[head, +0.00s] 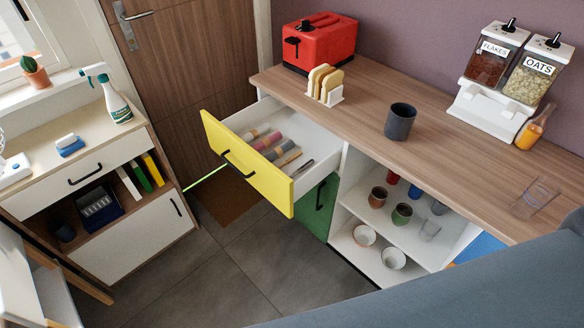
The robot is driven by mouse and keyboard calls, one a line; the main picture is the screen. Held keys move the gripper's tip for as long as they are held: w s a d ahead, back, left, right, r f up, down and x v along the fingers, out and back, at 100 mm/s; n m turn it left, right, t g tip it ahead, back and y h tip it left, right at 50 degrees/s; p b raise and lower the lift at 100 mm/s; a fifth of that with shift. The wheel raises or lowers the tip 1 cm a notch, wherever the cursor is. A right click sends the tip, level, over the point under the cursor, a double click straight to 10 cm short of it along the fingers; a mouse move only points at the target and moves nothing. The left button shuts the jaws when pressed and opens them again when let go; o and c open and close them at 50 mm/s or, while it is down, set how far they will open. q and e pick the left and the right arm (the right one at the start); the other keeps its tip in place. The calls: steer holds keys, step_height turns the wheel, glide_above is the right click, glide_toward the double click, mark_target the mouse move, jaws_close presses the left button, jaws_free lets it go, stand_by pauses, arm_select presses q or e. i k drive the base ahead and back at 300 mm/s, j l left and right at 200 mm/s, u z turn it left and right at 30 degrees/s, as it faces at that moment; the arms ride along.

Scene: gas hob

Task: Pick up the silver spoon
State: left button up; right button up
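I cannot make out a silver spoon for certain in the head view. The open drawer (302,149) with a yellow front holds several small rolled or bar-shaped items in its middle. A thin greyish item (300,167) lies near the drawer's right side; it is too small to tell whether it is a spoon. Neither of my grippers is in view.
The wooden counter (368,88) holds a red toaster (320,42), a toast rack (325,85), a dark cup (400,121), cereal dispensers (490,60) and a glass (536,197). Open shelves (382,250) below hold cups and bowls. The tiled floor (250,268) before the drawer is clear.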

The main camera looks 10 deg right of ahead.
mark_target(311, 162)
steer(key=i+j, duration=0.95)
steer(key=i+j+z, duration=0.25)
steer(key=j+z, duration=0.1)
steer(key=z, duration=1.4)
steer(key=k+l, duration=0.05)
